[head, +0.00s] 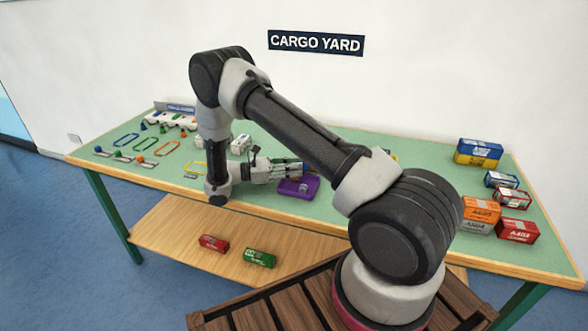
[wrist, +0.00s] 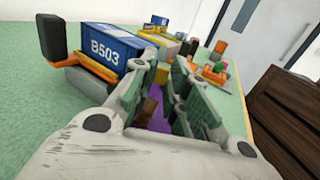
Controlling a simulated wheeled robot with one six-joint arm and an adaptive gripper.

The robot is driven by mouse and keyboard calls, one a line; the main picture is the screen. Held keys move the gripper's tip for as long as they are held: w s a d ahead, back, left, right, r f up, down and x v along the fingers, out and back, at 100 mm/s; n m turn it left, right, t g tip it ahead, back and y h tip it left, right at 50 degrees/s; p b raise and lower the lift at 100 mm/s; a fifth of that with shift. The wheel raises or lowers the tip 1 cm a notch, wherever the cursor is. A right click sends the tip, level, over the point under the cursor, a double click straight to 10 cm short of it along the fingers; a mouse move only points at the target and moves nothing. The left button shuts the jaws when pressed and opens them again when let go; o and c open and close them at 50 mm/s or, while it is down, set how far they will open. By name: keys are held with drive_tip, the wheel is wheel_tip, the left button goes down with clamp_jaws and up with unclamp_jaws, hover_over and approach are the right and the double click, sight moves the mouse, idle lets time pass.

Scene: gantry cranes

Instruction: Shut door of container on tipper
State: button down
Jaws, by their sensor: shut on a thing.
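A blue container marked B503 (wrist: 98,48) rests on an orange frame (wrist: 88,66), which looks like the tipper, left of my fingers in the wrist view. A black block (wrist: 52,38) stands by the frame's left end. I cannot make out the container's door or its position. My gripper (head: 298,168) points right above the table, by a purple stand (head: 298,188). In the wrist view my gripper (wrist: 160,100) is shut on a small brown piece (wrist: 150,105), partly hidden between the fingers. The purple stand shows beyond it.
Several containers, including an orange one (head: 481,209) and a red one (head: 518,230), stand at the table's right end. Coloured frames and small pieces lie at the left, with white blocks (head: 240,142) near the middle. Two containers (head: 259,258) lie on the lower shelf.

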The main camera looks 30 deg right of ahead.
idle(0.4)
drive_tip(key=c, duration=1.4)
unclamp_jaws()
drive_tip(key=shift+c, duration=0.2)
drive_tip(key=shift+w+a, duration=0.1)
drive_tip(key=shift+v, duration=3.9)
drive_tip(key=shift+c, duration=0.2)
